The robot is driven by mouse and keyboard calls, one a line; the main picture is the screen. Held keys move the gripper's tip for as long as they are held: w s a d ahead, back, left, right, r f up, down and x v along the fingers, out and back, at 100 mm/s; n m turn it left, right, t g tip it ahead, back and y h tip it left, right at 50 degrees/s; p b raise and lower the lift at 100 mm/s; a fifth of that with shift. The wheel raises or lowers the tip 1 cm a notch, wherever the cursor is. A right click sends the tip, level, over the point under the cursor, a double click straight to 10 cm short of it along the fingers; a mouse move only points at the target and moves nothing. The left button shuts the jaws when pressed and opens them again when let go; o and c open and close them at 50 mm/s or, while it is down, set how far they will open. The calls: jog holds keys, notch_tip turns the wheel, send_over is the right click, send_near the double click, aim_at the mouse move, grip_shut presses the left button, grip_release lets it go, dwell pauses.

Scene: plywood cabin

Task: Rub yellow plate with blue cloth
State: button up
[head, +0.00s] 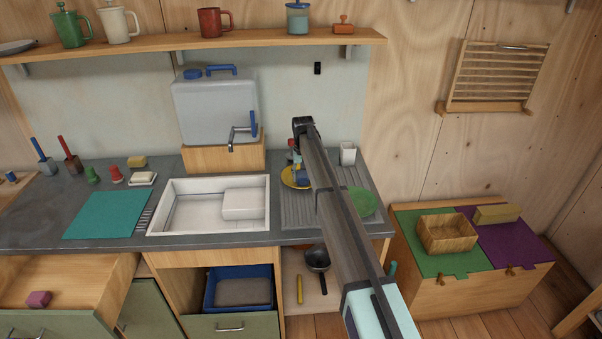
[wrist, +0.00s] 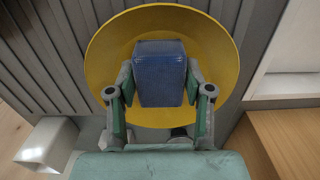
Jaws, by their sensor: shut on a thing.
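The yellow plate (wrist: 216,47) lies on the grey ribbed drainboard and fills the upper middle of the wrist view. In the head view only the left part of the yellow plate (head: 288,177) shows beside my arm. The blue cloth (wrist: 160,72) is a folded block between my fingers, over the middle of the plate. My gripper (wrist: 161,85) is shut on the cloth. I cannot tell whether the cloth touches the plate. In the head view my arm hides much of the plate and gripper.
A green plate (head: 364,202) lies on the drainboard (head: 300,212), right of my arm. A white cup (head: 348,153) stands at its back right corner. The white sink (head: 185,215) is left of the drainboard. A water tank (head: 213,110) stands behind the sink.

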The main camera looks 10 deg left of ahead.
notch_tip(320, 180, up, 5)
jog(key=shift+f+p, duration=0.1)
jog(key=shift+p, duration=0.7)
jog(key=shift+r+p, duration=0.55)
jog(key=shift+r, duration=1.1)
